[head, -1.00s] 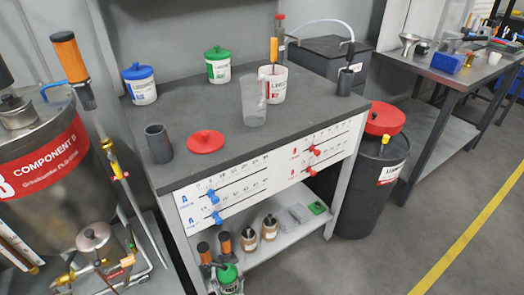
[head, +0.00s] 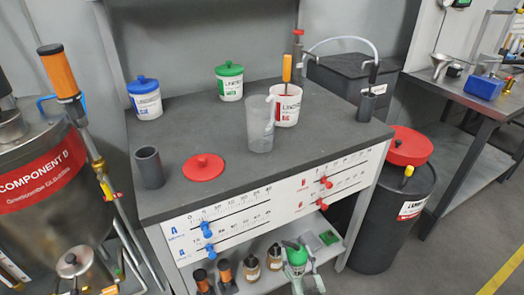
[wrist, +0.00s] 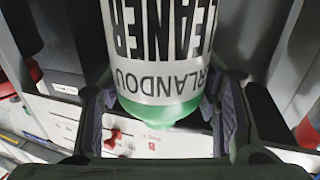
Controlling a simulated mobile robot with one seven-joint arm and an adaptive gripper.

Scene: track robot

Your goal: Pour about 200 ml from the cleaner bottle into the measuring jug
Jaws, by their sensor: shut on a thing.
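The cleaner bottle (wrist: 160,50) fills the upper middle of the wrist view. It has a pale label with dark lettering, upside down in that view, and a green end. My gripper (wrist: 164,98) is shut on it, one finger on each side. In the head view the green part of the bottle (head: 296,254) shows low in front of the bench, with my gripper (head: 307,281) at the bottom edge. The bottle's tilt is hard to tell. The clear measuring jug (head: 260,125) stands upright on the bench top, farther back, apart from my gripper. Its content is not clear.
A white, red-labelled pot (head: 285,105) stands close behind the jug, right. A red lid (head: 203,167) and a grey cup (head: 149,167) are left on the bench. Blue-lidded (head: 145,98) and green-lidded (head: 229,83) tubs stand behind. A slider panel (head: 225,220) forms the bench front.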

